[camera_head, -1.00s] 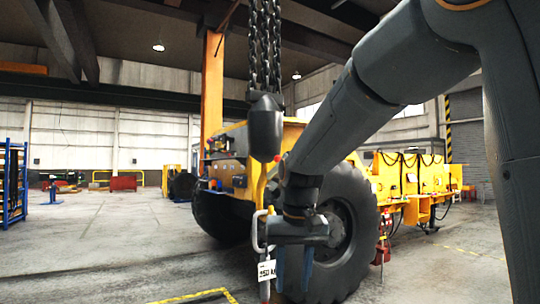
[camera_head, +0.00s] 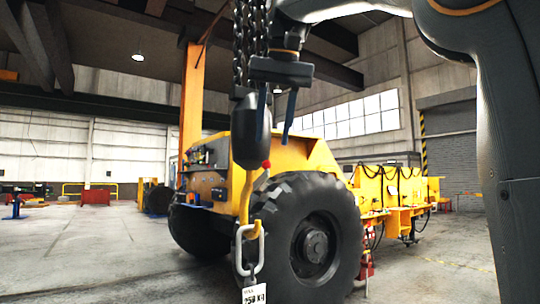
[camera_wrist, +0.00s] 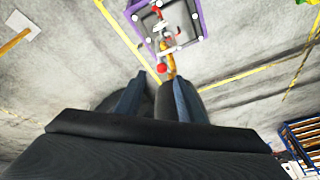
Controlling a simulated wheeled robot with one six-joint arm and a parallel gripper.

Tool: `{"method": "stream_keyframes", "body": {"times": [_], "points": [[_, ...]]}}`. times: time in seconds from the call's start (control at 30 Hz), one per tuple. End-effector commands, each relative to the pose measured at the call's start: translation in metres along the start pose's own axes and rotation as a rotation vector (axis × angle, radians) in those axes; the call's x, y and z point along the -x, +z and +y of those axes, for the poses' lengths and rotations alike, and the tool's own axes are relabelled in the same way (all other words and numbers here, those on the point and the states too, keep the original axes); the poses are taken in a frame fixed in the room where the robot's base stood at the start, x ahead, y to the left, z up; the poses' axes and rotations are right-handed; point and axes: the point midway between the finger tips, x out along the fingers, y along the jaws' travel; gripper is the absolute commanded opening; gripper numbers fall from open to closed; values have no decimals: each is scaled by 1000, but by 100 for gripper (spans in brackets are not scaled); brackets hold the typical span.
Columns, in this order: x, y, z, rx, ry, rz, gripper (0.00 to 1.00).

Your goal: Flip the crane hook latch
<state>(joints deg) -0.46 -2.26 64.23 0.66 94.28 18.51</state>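The crane hook hangs from chains (camera_head: 252,35) below a dark weight-like block (camera_head: 247,135). The yellow hook (camera_head: 246,200) also shows in the wrist view (camera_wrist: 171,60). A red ball (camera_head: 266,164) sits at the hook's top right, apparently on the latch; in the wrist view the ball (camera_wrist: 162,68) lies just beyond my fingertips. The latch body is too small to make out. My gripper (camera_head: 274,138) points down from above, its fingers apart on either side of the block or just in front of it. The wrist view shows the dark block between the open fingers (camera_wrist: 155,82).
A pale chain link (camera_head: 260,250) with a white tag (camera_head: 254,295) hangs from the hook. A yellow vehicle (camera_head: 290,157) with a large black tyre (camera_head: 345,235) stands close behind. In the wrist view, a purple frame (camera_wrist: 201,15) lies below.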

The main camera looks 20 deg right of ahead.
Motion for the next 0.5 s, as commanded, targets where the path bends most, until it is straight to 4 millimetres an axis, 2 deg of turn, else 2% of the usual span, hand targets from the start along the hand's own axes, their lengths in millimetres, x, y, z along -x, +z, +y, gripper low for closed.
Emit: {"method": "stream_keyframes", "body": {"times": [0.2,0.33,0.5], "points": [[-34,2,-3,6,-2,-3,35],[-48,1,-3,6,-2,-2,35],[-55,1,-2,4,-1,0,35]]}}
